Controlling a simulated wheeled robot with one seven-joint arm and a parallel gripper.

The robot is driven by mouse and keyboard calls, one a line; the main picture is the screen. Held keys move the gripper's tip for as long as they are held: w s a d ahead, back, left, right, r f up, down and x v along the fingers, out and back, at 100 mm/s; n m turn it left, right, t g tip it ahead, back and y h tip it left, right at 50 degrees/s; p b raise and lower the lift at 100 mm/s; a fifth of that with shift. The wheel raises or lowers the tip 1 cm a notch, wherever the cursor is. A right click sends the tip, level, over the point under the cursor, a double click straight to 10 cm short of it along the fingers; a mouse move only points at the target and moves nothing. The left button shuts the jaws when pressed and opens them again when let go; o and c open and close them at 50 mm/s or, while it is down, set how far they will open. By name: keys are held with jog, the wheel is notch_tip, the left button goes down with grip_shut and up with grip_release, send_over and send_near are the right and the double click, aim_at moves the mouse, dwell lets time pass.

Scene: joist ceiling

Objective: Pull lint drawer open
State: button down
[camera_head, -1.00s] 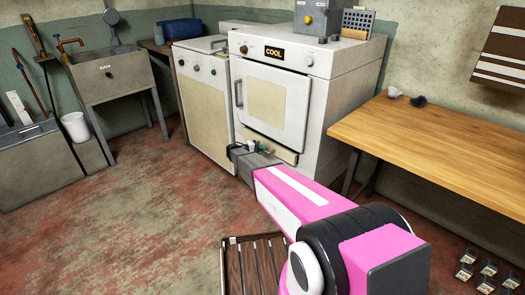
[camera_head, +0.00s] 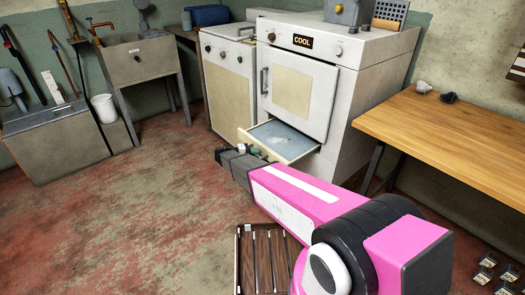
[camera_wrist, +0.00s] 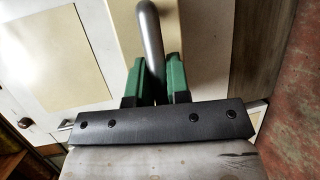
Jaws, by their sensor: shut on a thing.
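The lint drawer (camera_head: 284,140) sticks out from the bottom of the white dryer (camera_head: 345,95), whose display reads COOL. Its tray shows, with a pale patch of what may be lint inside. My gripper (camera_head: 250,152) is low in front of the drawer, at its front face. In the wrist view my gripper (camera_wrist: 154,78) has its green fingers closed on both sides of a grey metal bar handle (camera_wrist: 151,35). The handle's lower end is hidden between the fingers. The dryer door (camera_head: 298,95) above is shut.
A dark slatted wooden piece (camera_head: 263,262) lies on the floor below my arm. A wooden bench (camera_head: 455,135) stands at the right, and a white cabinet (camera_head: 229,80) beside the dryer at left. The red floor left of the drawer is clear.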

jog(key=shift+s+a, duration=0.3)
jog(key=shift+a, duration=0.15)
jog(key=c, duration=1.1)
grip_release()
jog(key=shift+a, duration=0.1)
jog(key=v, duration=1)
jog(key=shift+a, duration=0.3)
jog(key=shift+s+a+r, duration=0.1)
